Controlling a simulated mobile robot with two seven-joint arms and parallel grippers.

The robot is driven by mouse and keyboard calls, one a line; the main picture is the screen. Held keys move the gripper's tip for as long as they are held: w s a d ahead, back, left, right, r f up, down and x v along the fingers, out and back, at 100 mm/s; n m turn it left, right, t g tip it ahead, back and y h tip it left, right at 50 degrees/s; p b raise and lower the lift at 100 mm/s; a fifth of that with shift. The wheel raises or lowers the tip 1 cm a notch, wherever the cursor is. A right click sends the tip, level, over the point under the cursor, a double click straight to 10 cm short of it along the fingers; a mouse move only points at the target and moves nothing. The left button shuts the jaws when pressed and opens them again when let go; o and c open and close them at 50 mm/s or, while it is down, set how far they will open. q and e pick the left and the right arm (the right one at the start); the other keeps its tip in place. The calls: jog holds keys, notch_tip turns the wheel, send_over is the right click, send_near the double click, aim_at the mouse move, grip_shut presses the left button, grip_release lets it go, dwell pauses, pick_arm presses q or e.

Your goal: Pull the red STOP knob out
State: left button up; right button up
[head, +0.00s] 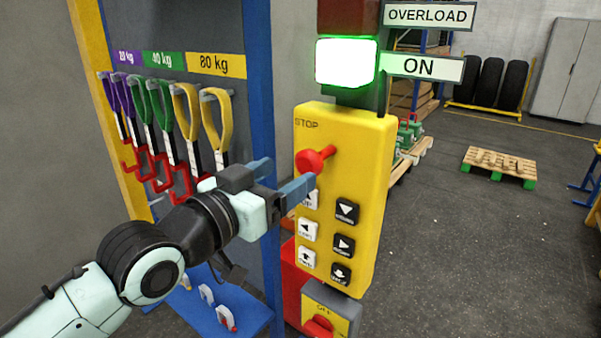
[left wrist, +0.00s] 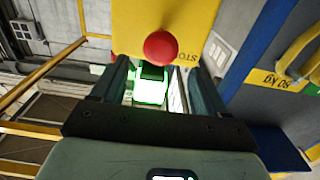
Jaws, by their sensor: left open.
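The red STOP knob (head: 312,160) sticks out near the top of the yellow control box (head: 372,190), just below the printed word STOP. In the left wrist view the knob (left wrist: 160,47) shows as a round red head, in line with the gap between my fingers and a little beyond their tips. My left gripper (head: 289,174) is open and empty, with its blue-grey fingers just left of the knob and slightly below it. The fingers also show in the left wrist view (left wrist: 160,68). I see no finger clearly touching the knob. My right gripper is not in view.
Black and white arrow buttons (head: 345,211) sit below the knob. A lit lamp (head: 346,62) is above the box, beside the ON sign (head: 420,67). A lower switch box (head: 325,318) hangs underneath. A blue-framed rack with coloured slings (head: 212,120) stands at left.

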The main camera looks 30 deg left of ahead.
pick_arm(q)
jog(key=s+b, duration=0.1)
jog(key=s, duration=0.5)
jog(key=shift+s+a, duration=0.2)
jog(key=shift+a, duration=0.05)
